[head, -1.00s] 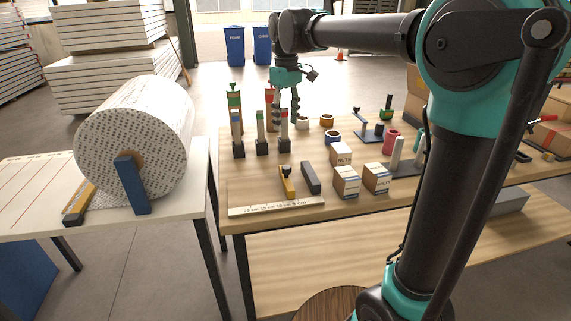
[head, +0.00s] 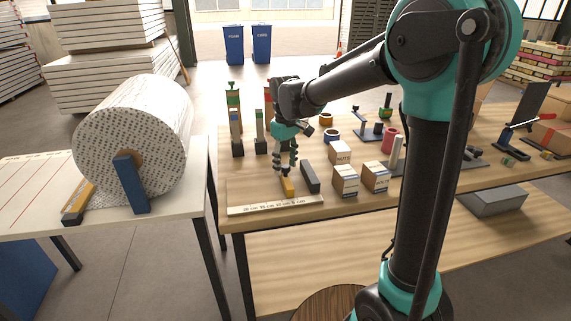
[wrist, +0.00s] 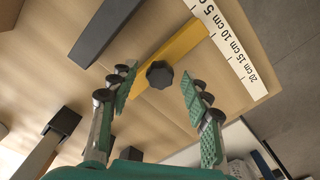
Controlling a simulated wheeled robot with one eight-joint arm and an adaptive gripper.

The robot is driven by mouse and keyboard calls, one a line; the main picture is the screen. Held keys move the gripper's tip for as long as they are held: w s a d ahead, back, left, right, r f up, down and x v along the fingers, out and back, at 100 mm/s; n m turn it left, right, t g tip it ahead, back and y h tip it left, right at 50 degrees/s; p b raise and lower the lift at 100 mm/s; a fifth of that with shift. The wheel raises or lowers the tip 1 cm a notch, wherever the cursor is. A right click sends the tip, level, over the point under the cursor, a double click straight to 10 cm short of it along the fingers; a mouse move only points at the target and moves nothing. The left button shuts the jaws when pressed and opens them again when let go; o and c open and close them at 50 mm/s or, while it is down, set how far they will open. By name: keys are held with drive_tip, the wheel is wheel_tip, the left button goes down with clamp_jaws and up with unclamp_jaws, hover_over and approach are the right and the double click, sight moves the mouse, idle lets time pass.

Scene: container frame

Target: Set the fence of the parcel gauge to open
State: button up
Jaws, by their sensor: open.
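The parcel gauge lies on the front left of the wooden table. Its white printed scale (head: 275,205) runs along the front edge and also shows in the wrist view (wrist: 228,45). The yellow fence (head: 289,187) stands behind the scale; in the wrist view it is a yellow bar (wrist: 180,52) with a black knob (wrist: 159,74). A dark grey bar (head: 310,177) lies to its right in the head view. My gripper (head: 286,172) is open above the fence, pointing down. In the wrist view the knob lies between its open fingers (wrist: 155,92), apparently untouched. In the head view the fingers hide the knob.
Small cartons (head: 346,179) stand right of the dark bar. Upright dark-based posts (head: 237,140) stand behind my gripper at the left. Tape rolls (head: 332,135) lie farther back. A large paper roll (head: 135,140) sits on the left table.

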drive_tip(key=shift+f, duration=0.1)
drive_tip(key=shift+c, duration=0.6)
clamp_jaws()
drive_tip(key=shift+a, duration=0.1)
drive_tip(key=s+a, duration=0.1)
drive_tip(key=a, duration=0.4)
drive_tip(key=s+a, duration=0.2)
drive_tip(key=a, duration=0.3)
drive_tip(key=s+a, duration=0.1)
drive_tip(key=a, duration=0.5)
drive_tip(key=shift+s, duration=0.3)
drive_tip(key=shift+o, duration=0.6)
unclamp_jaws()
wheel_tip(320, 180, up, 12)
